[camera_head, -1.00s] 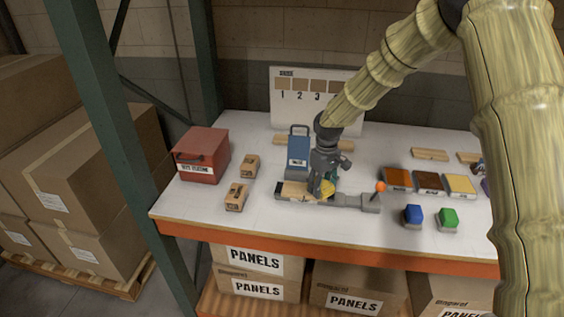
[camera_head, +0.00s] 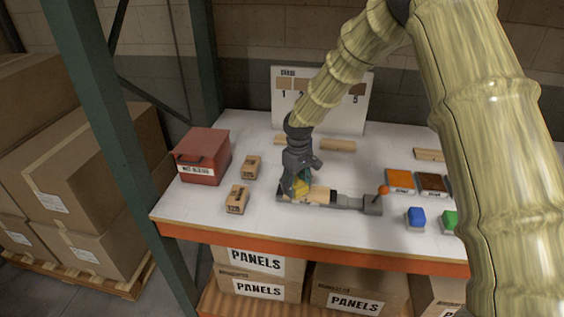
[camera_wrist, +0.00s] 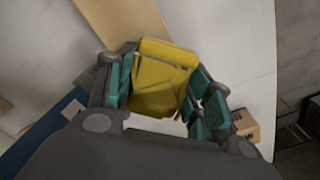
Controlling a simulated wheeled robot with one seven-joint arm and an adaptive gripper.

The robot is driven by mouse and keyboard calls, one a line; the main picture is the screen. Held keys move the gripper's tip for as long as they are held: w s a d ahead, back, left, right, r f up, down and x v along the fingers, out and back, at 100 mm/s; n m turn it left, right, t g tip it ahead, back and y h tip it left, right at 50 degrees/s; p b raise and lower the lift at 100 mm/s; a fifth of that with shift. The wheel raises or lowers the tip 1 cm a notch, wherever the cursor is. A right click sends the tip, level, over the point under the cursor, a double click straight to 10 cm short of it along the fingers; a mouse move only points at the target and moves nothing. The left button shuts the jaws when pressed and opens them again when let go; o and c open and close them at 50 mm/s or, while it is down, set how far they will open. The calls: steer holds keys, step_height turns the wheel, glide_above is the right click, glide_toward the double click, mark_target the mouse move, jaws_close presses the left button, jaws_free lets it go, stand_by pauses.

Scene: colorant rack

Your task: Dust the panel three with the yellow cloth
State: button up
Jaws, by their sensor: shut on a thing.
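A light wooden panel (camera_head: 320,194) lies in a grey clamp fixture (camera_head: 372,204) with an orange-knobbed lever near the front of the table. My gripper (camera_head: 297,188) is over the left end of this panel. It is shut on the yellow cloth (camera_wrist: 160,75), which fills the space between the green finger pads in the wrist view. The panel also shows in the wrist view (camera_wrist: 122,20), just beyond the cloth. I cannot tell whether the cloth touches the panel. No number is readable on the panel.
Two labelled wooden blocks (camera_head: 237,199) and a red box (camera_head: 202,155) stand to the left. Orange and brown trays (camera_head: 400,181) and blue and green blocks (camera_head: 415,217) are to the right. A numbered board (camera_head: 350,110) stands behind, partly hidden by my arm.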

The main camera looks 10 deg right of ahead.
steer(key=shift+w+a, duration=0.3)
steer(key=shift+a, duration=0.6)
steer(key=shift+w+a, duration=0.3)
steer(key=shift+a, duration=0.6)
step_height(320, 180, up, 4)
steer(key=p, duration=0.2)
steer(key=shift+s+r+p, duration=0.1)
steer(key=shift+r+p, duration=0.1)
steer(key=shift+p, duration=0.15)
steer(key=shift+w+r+p, duration=0.2)
steer(key=shift+r+p, duration=0.5)
steer(key=shift+r, duration=0.3)
steer(key=shift+s+r+p, duration=0.1)
steer(key=shift+r+p, duration=0.35)
steer(key=shift+r, duration=0.4)
